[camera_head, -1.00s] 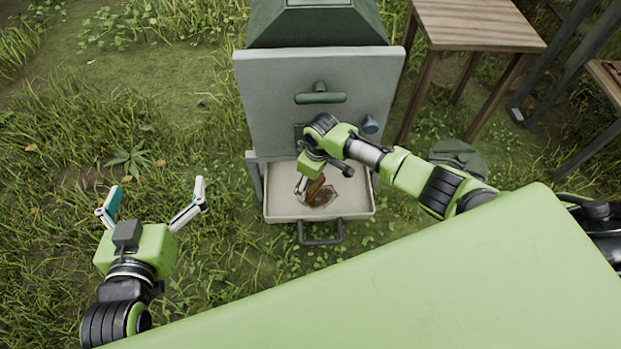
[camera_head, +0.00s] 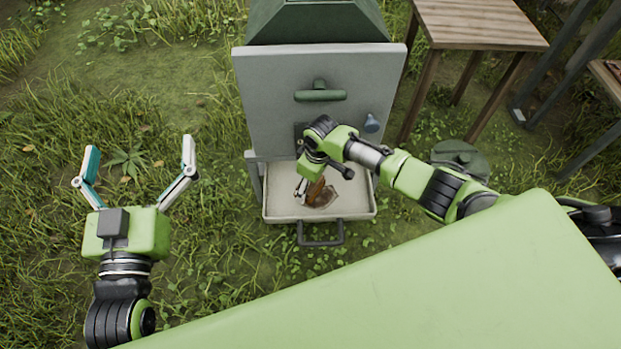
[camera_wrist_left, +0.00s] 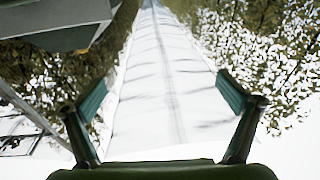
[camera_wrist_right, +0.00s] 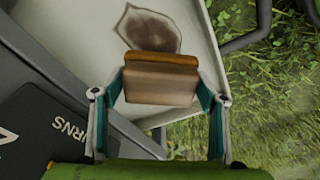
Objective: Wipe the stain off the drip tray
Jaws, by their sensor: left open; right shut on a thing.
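The drip tray (camera_head: 352,203) is pulled out at the foot of the grey cabinet and is pale with a front handle. A dark brown stain (camera_head: 327,197) lies on its floor; it also shows in the right wrist view (camera_wrist_right: 150,29). My right gripper (camera_wrist_right: 160,98) is shut on a brown block-like sponge (camera_wrist_right: 160,82), with an orange-brown layer on its far side. The sponge is over the tray at the stain's near edge in the right wrist view; whether it touches the tray is unclear. My left gripper (camera_head: 138,160) is open and empty over the grass, left of the tray.
The grey cabinet (camera_head: 265,90) with a green handle (camera_head: 320,95) stands behind the tray. A wooden table (camera_head: 478,22) is at the back right, and a round green lid (camera_head: 460,158) lies right of the cabinet. Open grass is on the left.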

